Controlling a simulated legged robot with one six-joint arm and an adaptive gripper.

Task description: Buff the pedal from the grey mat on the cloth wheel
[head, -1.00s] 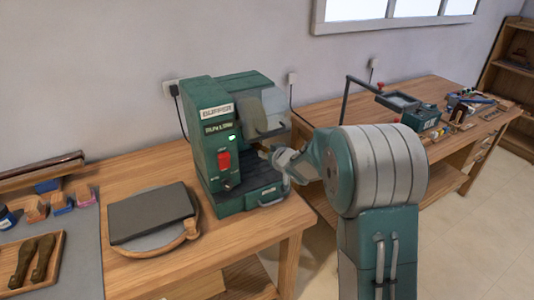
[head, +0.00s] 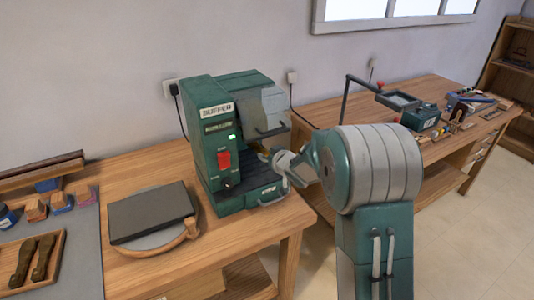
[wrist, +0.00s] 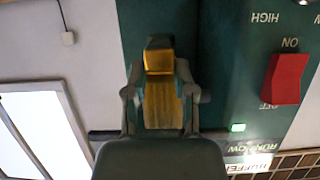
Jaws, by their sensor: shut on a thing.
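The green buffer machine (head: 210,145) stands on the near bench with its green lamp lit; its red switch (head: 224,161) also shows in the wrist view (wrist: 287,79). A clear shield (head: 263,112) covers its upper front; I cannot make out the cloth wheel. My gripper (wrist: 160,85) is at the opening below the shield, shut on a golden-yellow piece, likely the pedal (wrist: 160,105). A bit of yellow also shows there in the head view (head: 264,150). Contact with the wheel is hidden. The grey mat (head: 87,262) lies at the far left.
A wooden tray (head: 62,236) with two dark brown pieces is on the mat, near several small blocks. A dark slab (head: 150,211) lies on a round wooden-rimmed board left of the buffer. A second bench (head: 430,100) with tools stands at the right.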

